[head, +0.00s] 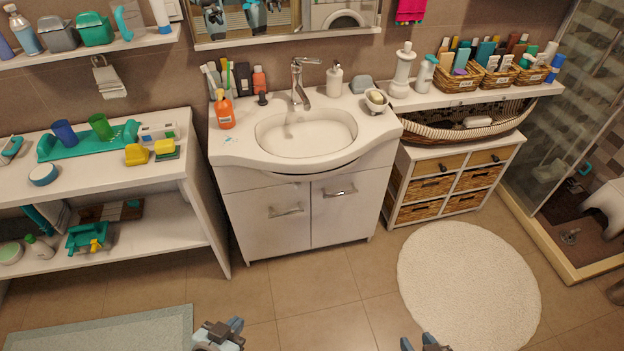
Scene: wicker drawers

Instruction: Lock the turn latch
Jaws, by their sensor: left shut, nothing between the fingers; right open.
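A low white cabinet (408,157) with several wicker and wooden drawers stands right of the sink. Its drawers look closed, and small dark knobs or fittings show on the upper fronts. I cannot make out which of these, if any, is the turn latch, or how it is turned. My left gripper (219,335) is shut and empty at the bottom edge, left of centre. My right gripper (420,345) is open and empty at the bottom edge, over the round rug's near left side. Both are well short of the cabinet, and the picture's bottom edge cuts off part of them.
A white sink cabinet (266,215) stands left of the drawers. A shelf (415,101) with filled baskets is above them. A glass shower (560,120) borders the right. A round white rug (468,280) lies before the drawers, and the tiled floor (330,285) is clear.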

